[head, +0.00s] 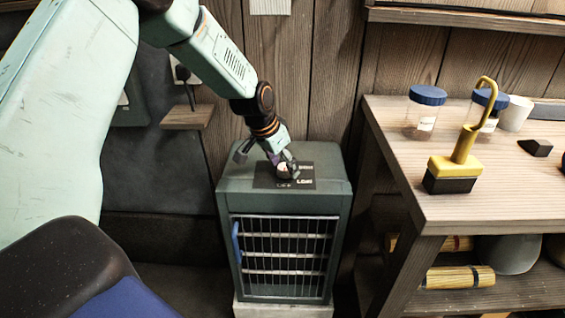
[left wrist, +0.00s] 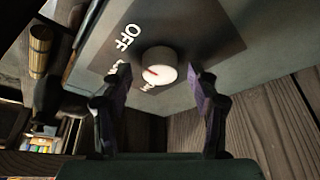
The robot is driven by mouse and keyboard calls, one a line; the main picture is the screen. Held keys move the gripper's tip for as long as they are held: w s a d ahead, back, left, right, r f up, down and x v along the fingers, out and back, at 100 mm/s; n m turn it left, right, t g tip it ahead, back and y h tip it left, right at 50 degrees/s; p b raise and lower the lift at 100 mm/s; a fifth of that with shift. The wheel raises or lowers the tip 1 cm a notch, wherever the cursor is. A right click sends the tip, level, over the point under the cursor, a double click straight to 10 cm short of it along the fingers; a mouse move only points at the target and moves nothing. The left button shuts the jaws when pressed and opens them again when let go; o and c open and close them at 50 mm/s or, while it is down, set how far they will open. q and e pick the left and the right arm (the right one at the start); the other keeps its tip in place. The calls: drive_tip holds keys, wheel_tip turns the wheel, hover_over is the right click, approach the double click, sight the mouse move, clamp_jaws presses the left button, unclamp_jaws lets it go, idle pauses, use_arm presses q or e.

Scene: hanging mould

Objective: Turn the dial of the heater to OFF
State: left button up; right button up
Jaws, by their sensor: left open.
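The heater (head: 330,205) is a dark green-grey box with a barred front, standing below and between the wall and the bench. Its white round dial (left wrist: 158,66) sits on a dark label plate (left wrist: 205,35) on the top face. In the left wrist view the dial's red mark points to the lower left, not at the word OFF (left wrist: 128,37); another word there is partly hidden by a finger. My left gripper (left wrist: 160,82) is open, its fingers apart on either side of the dial's near edge; contact cannot be told. In the head view my left gripper (head: 268,158) partly covers the dial.
A wooden bench (head: 505,200) stands at the right with blue-lidded jars (head: 423,112), a yellow-handled brush (head: 454,170) and a white cup (head: 515,113). A small wooden wall shelf (head: 187,117) and a plug (head: 182,73) are left of my forearm.

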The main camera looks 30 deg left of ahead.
use_arm(q)
drive_tip(key=shift+r, duration=0.1)
drive_tip(key=v, duration=1.1)
drive_tip(key=shift+s+r, duration=0.2)
drive_tip(key=shift+r, duration=0.2)
